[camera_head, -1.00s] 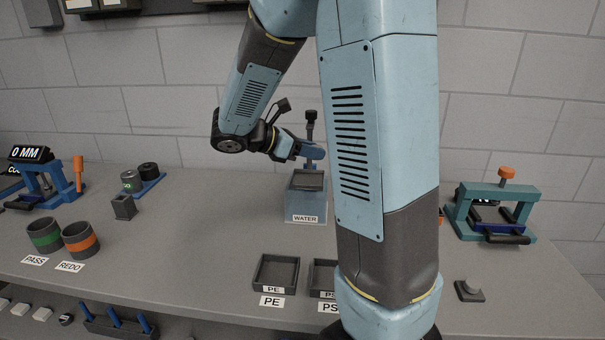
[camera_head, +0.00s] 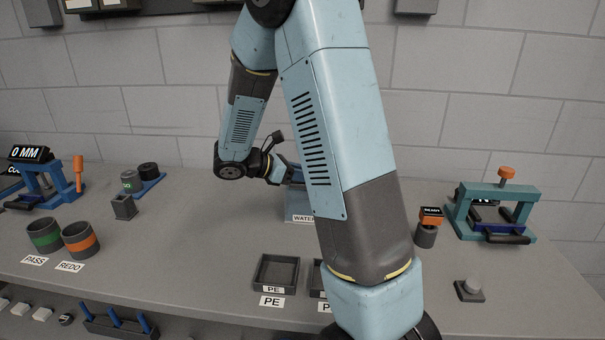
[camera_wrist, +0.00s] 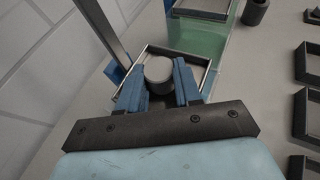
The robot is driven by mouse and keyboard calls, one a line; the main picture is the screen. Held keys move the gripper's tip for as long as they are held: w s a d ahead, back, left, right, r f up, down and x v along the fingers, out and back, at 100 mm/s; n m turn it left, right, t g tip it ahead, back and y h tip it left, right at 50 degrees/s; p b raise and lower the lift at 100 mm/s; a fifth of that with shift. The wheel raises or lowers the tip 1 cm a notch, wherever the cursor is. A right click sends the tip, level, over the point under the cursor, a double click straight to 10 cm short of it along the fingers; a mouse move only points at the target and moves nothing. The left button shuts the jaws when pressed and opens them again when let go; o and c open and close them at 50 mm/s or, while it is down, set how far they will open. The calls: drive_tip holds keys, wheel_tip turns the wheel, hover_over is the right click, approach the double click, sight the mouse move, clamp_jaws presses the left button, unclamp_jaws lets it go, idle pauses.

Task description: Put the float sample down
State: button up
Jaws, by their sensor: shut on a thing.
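In the wrist view my gripper (camera_wrist: 159,80) has its two blue fingers closed on the sides of a round, light grey piece (camera_wrist: 159,69), which looks like the float sample. The piece is over or within a square, dark-rimmed frame (camera_wrist: 205,62); whether it touches the frame I cannot tell. A translucent green body (camera_wrist: 207,38) lies just beyond. In the head view the tank labelled WATER (camera_head: 296,206) is mostly hidden behind my arm, and so is the gripper end. The tray labelled PE (camera_head: 275,272) appears empty.
A second labelled tray is partly covered by my arm. PASS cup (camera_head: 44,236) and REDO cup (camera_head: 80,239) stand at left. A small orange-topped device (camera_head: 428,227) and a teal press (camera_head: 495,212) stand at right. A thin post (camera_wrist: 100,27) rises beside the frame.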

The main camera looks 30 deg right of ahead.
drive_tip(key=o, duration=1)
drive_tip(key=s+v, duration=0.1)
drive_tip(key=v, duration=1)
drive_tip(key=s+r+m+t+y, duration=0.3)
drive_tip(key=s+m+y, duration=0.3)
drive_tip(key=s, duration=0.5)
drive_tip(key=s+a+r+m+t+y, duration=0.1)
drive_tip(key=s+r+m+t+y, duration=0.2)
drive_tip(key=s+r+m+y, duration=0.3)
drive_tip(key=shift+s+a+r+m+t+y, duration=0.25)
drive_tip(key=shift+s+m+y, duration=0.45)
drive_tip(key=shift+s+m, duration=2.15)
drive_tip(key=shift+s+f+n, duration=0.1)
drive_tip(key=shift+s+n, duration=0.15)
